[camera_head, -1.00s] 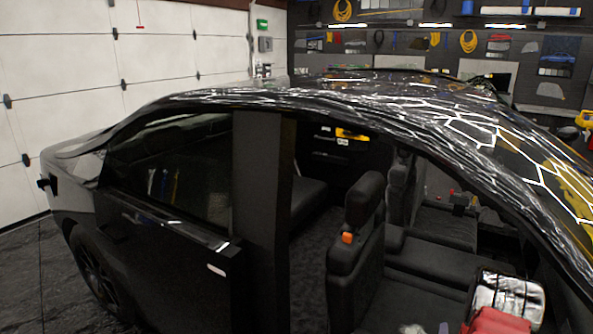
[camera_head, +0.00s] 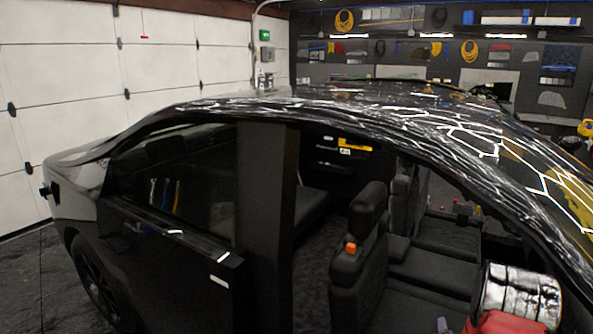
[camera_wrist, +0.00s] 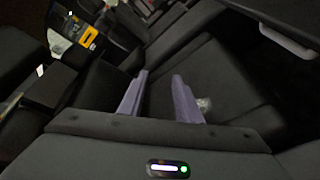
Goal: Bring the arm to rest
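My gripper (camera_wrist: 160,88) shows in the wrist view. Its two grey-purple fingers stand apart with nothing between them. Behind them are dark seat surfaces (camera_wrist: 195,65) inside a car.
A small crumpled, shiny thing (camera_wrist: 204,103) lies beyond the right finger. A yellow label (camera_wrist: 88,37) is at the upper left of the wrist view. A white garage door (camera_head: 60,90) stands at left, and a tool wall (camera_head: 400,50) behind.

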